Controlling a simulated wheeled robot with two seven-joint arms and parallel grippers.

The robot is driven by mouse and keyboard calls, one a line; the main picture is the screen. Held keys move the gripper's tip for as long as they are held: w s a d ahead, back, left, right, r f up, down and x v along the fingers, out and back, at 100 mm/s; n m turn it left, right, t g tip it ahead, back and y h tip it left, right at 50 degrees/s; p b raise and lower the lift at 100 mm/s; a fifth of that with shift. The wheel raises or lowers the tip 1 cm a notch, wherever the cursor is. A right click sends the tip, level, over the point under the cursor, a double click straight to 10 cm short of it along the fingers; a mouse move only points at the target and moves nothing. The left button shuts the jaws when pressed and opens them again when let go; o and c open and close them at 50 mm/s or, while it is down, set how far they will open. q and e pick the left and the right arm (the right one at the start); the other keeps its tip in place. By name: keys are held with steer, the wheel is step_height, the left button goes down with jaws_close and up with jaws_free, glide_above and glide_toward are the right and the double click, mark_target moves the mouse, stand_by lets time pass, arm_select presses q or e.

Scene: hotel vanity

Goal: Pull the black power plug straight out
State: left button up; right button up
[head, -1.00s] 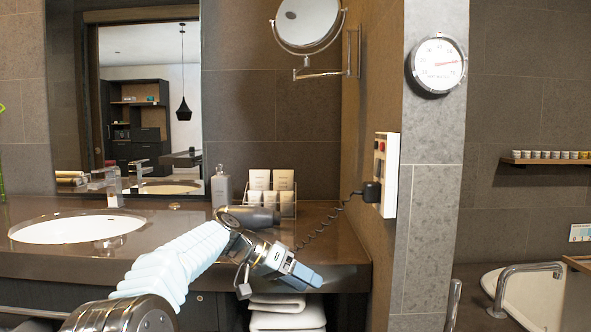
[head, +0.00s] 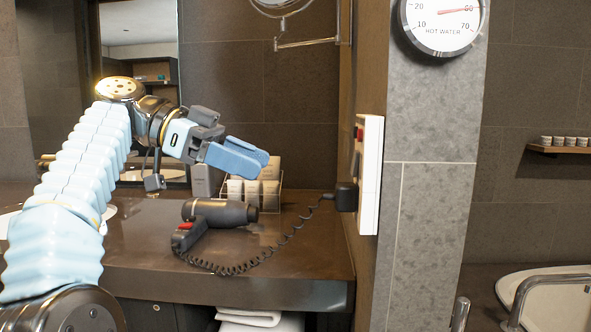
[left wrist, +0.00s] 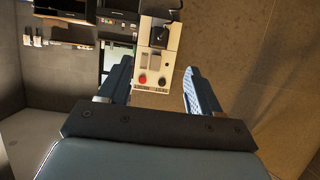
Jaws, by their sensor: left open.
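The black power plug (head: 346,197) sits in the white wall panel (head: 369,176) on the side of the tiled pillar. A coiled black cord (head: 285,238) runs from it to the dark hair dryer (head: 218,213) on the counter. My left gripper (head: 262,163) is open and empty, above the counter, to the left of the plug and a little higher. In the left wrist view the panel (left wrist: 153,75) shows between the open fingers, with the plug (left wrist: 158,33) beyond its buttons. My right gripper is not in view.
A rack of toiletries (head: 262,192) stands behind the hair dryer on the brown counter (head: 150,235). A mirror arm (head: 308,43) sticks out above. The space between my left gripper and the panel looks clear.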

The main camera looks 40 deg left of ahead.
arm_select(q)
steer(key=b+x, duration=0.2)
steer(key=x, duration=1.1)
steer(key=shift+f, duration=0.1)
steer(key=shift+c, duration=0.2)
jaws_close()
steer(key=shift+s+a, duration=0.45)
steer(key=shift+a, duration=0.3)
steer(key=shift+s+a, duration=0.4)
steer(key=shift+a, duration=0.35)
steer(key=shift+s+a, duration=0.45)
steer(key=shift+a, duration=0.3)
